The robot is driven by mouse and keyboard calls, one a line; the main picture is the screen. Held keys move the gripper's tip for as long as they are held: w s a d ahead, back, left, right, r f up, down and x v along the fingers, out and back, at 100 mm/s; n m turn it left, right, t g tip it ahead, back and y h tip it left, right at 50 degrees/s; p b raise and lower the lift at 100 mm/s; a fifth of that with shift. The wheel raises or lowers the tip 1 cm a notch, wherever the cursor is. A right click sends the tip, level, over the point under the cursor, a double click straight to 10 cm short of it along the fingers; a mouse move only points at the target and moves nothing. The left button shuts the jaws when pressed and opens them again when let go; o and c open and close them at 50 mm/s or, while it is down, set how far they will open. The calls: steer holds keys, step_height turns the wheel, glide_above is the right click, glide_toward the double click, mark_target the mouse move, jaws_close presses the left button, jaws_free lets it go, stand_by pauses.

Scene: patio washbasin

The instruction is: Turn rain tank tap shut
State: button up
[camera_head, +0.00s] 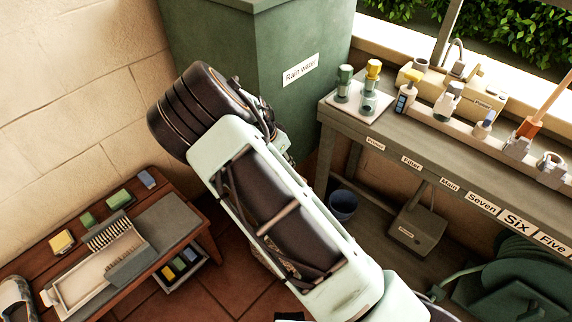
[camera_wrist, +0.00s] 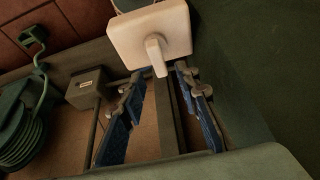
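The green rain tank (camera_head: 300,100) stands at the back, labelled "Rain water". Its tap is hidden behind my arm in the head view. In the wrist view, a cream square block with rounded corners (camera_wrist: 125,38) has a short lever (camera_wrist: 156,57) standing out of it; it looks like the tap. My gripper (camera_wrist: 158,88) shows two blue-padded fingers spread apart, with nothing held between them. The lever's end appears above the gap between the fingers; I cannot tell how far away it is. In the head view my fingers are hidden by my arm.
A grey workbench (camera_head: 420,150) with bottles and labels stands right of the tank. Under it are a dark bucket (camera_head: 343,205) and a labelled box (camera_head: 416,231); a green hose reel (camera_head: 515,285) is at lower right. A low wooden bench (camera_head: 195,222) holds brushes and sponges at left.

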steer(key=v, duration=0.8)
steer(key=shift+r, duration=0.25)
